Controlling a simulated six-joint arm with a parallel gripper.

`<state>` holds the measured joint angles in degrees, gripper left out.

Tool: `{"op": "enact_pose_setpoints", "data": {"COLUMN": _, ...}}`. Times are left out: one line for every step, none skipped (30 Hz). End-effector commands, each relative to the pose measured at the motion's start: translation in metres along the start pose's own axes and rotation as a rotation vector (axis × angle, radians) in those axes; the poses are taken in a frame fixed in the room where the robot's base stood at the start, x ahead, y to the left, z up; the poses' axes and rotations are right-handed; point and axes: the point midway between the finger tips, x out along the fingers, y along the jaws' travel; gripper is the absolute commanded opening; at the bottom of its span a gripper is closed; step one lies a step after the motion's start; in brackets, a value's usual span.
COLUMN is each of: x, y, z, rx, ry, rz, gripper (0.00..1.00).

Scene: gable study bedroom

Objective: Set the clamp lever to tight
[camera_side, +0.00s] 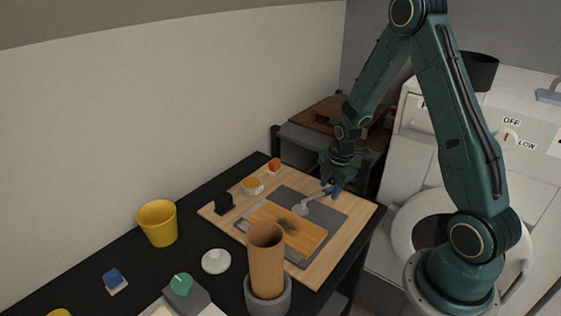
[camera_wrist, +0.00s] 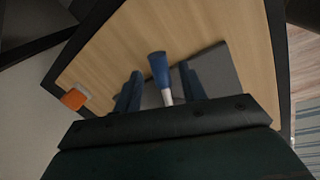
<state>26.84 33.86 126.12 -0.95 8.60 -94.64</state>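The clamp lever (camera_side: 313,201) has a pale arm and a blue handle end. It stands at the back right of a wooden block (camera_side: 288,228) on a grey plate. My gripper (camera_side: 335,188) is down at its blue end. In the wrist view the blue handle (camera_wrist: 158,68) points up the picture between my two fingers (camera_wrist: 161,88). The fingers are apart, with a visible gap on each side of the lever. The lever's pivot is hidden by my gripper in the wrist view. I see no tight or loose marking on the clamp.
The clamp is on a light wooden board (camera_side: 357,222) on a black table. A brown cylinder (camera_side: 266,262) and a yellow cup (camera_side: 157,222) stand nearer the camera.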

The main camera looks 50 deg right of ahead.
Motion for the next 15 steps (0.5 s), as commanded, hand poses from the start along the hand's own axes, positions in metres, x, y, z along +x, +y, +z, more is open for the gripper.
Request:
{"op": "enact_pose_setpoints", "data": {"x": 0.0, "y": 0.0, "z": 0.0, "rx": 0.0, "ry": 0.0, "rz": -0.001, "gripper": 0.41}}
{"op": "enact_pose_setpoints", "data": {"x": 0.0, "y": -0.001, "z": 0.0, "rx": 0.0, "ry": 0.0, "rz": -0.001, "gripper": 0.41}}
{"op": "enact_pose_setpoints", "data": {"x": 0.0, "y": -0.001, "z": 0.0, "rx": 0.0, "ry": 0.0, "rz": -0.002, "gripper": 0.41}}
{"op": "enact_pose_setpoints", "data": {"x": 0.0, "y": -0.001, "z": 0.0, "rx": 0.0, "ry": 0.0, "rz": -0.002, "gripper": 0.41}}
{"op": "enact_pose_setpoints", "data": {"x": 0.0, "y": -0.001, "z": 0.0, "rx": 0.0, "ry": 0.0, "rz": -0.002, "gripper": 0.41}}
{"op": "enact_pose_setpoints", "data": {"x": 0.0, "y": -0.001, "z": 0.0, "rx": 0.0, "ry": 0.0, "rz": -0.002, "gripper": 0.41}}
{"op": "enact_pose_setpoints", "data": {"x": 0.0, "y": -0.001, "z": 0.0, "rx": 0.0, "ry": 0.0, "rz": -0.002, "gripper": 0.41}}
{"op": "enact_pose_setpoints", "data": {"x": -0.001, "y": -0.001, "z": 0.0, "rx": 0.0, "ry": 0.0, "rz": -0.002, "gripper": 0.41}}
{"op": "enact_pose_setpoints", "data": {"x": -0.002, "y": -0.001, "z": 0.0, "rx": 0.0, "ry": 0.0, "rz": -0.002, "gripper": 0.41}}
{"op": "enact_pose_setpoints", "data": {"x": -0.002, "y": -0.001, "z": 0.0, "rx": 0.001, "ry": 0.0, "rz": -0.002, "gripper": 0.41}}
{"op": "enact_pose_setpoints", "data": {"x": -0.003, "y": -0.001, "z": 0.0, "rx": 0.001, "ry": 0.0, "rz": -0.002, "gripper": 0.41}}
{"op": "enact_pose_setpoints", "data": {"x": -0.005, "y": -0.001, "z": 0.0, "rx": 0.001, "ry": 0.0, "rz": -0.002, "gripper": 0.41}}
{"op": "enact_pose_setpoints", "data": {"x": -0.006, "y": -0.001, "z": 0.0, "rx": 0.001, "ry": 0.0, "rz": -0.002, "gripper": 0.41}}
{"op": "enact_pose_setpoints", "data": {"x": -0.008, "y": -0.001, "z": 0.0, "rx": 0.001, "ry": 0.0, "rz": -0.002, "gripper": 0.41}}
{"op": "enact_pose_setpoints", "data": {"x": -0.011, "y": -0.001, "z": 0.0, "rx": 0.001, "ry": 0.0, "rz": -0.002, "gripper": 0.41}}
